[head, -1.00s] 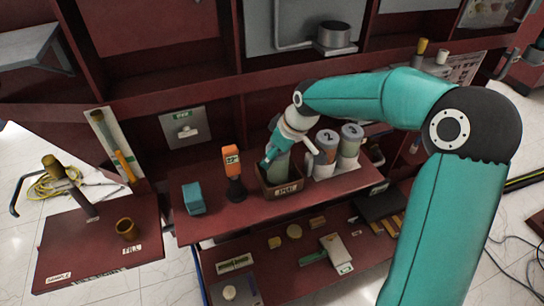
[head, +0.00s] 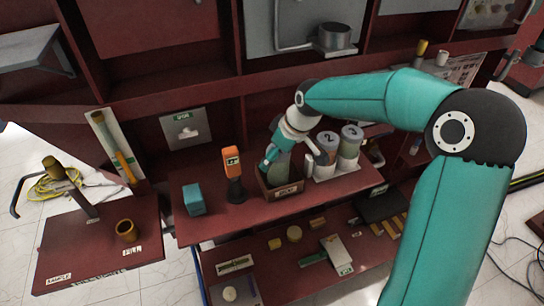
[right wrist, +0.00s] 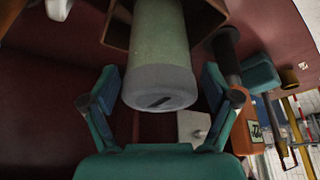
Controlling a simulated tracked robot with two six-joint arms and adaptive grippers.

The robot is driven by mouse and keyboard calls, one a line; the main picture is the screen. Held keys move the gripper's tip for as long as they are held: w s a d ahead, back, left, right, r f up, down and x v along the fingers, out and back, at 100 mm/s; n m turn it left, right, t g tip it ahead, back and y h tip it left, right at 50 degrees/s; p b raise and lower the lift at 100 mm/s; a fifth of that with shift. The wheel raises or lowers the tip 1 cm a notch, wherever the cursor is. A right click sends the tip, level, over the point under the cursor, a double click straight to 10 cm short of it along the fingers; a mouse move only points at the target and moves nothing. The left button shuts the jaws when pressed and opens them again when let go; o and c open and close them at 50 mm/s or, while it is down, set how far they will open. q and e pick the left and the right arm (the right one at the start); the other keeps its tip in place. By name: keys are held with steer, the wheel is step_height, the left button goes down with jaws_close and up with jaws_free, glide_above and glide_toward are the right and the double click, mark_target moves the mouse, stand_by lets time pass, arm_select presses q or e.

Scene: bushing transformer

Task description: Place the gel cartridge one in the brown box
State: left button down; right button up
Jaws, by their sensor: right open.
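The gel cartridge one (head: 281,166) is a pale green cylinder standing inside the brown box (head: 285,191) on the red bench. In the right wrist view, the cartridge (right wrist: 160,55) shows its grey end with a dark mark, and the brown box (right wrist: 205,18) is around its far part. My right gripper (right wrist: 165,95) is open, with one finger on each side of the cartridge's grey end. In the head view, my right gripper (head: 290,150) is above the box and partly hides the cartridge. My left gripper is not in view.
Cartridges two (head: 328,145) and three (head: 350,146) stand in a white holder (head: 345,178) just right of the box. An orange-and-black tool (head: 233,170) and a teal block (head: 193,198) stand to its left. A lower shelf holds several small parts.

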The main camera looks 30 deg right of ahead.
steer(key=p+v, duration=0.1)
steer(key=v, duration=1)
steer(key=shift+s, duration=0.2)
